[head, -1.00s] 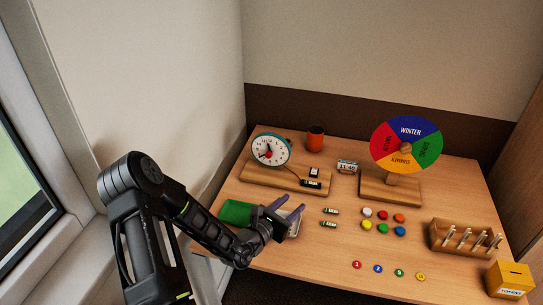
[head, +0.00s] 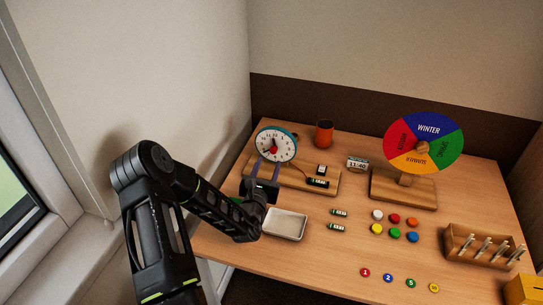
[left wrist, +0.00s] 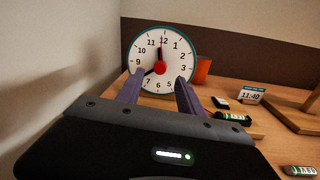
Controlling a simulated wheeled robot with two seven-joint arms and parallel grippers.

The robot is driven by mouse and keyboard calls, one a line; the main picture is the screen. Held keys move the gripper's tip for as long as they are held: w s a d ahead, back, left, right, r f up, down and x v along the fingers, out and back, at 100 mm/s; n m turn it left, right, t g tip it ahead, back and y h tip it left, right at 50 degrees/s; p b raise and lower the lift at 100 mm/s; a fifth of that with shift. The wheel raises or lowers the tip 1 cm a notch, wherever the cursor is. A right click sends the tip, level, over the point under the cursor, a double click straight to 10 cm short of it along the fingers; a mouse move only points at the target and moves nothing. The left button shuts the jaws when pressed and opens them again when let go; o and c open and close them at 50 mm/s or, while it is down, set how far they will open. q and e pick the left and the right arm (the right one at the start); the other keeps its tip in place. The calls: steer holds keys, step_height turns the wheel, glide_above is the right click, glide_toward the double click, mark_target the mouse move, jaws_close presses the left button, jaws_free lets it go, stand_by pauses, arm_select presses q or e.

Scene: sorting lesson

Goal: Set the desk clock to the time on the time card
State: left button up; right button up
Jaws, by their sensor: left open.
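The desk clock (head: 276,146) has a white face, a teal rim and a red hub, and stands at the back left of the desk on a wooden base (head: 325,187). In the left wrist view the clock (left wrist: 178,55) shows one dark hand near 12 and one toward 8. The time card (head: 357,163) reads 11:40; it also shows in the left wrist view (left wrist: 250,95). My left gripper (head: 264,172) is open and empty, its purple fingers apart in front of the clock's lower part, pointing at it. Contact cannot be told. My right gripper is out of view.
A white tray (head: 285,225) is beside my left gripper. Batteries (head: 337,227) and coloured discs (head: 395,233) lie in the middle. An orange cup (head: 324,134) stands right of the clock. A season wheel (head: 424,143) and peg rack (head: 483,246) stand at right.

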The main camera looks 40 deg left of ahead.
mark_target(273, 152)
arm_select(q)
steer(key=x, duration=0.5)
steer(key=shift+w, duration=0.1)
jaws_close()
stand_by(0.3)
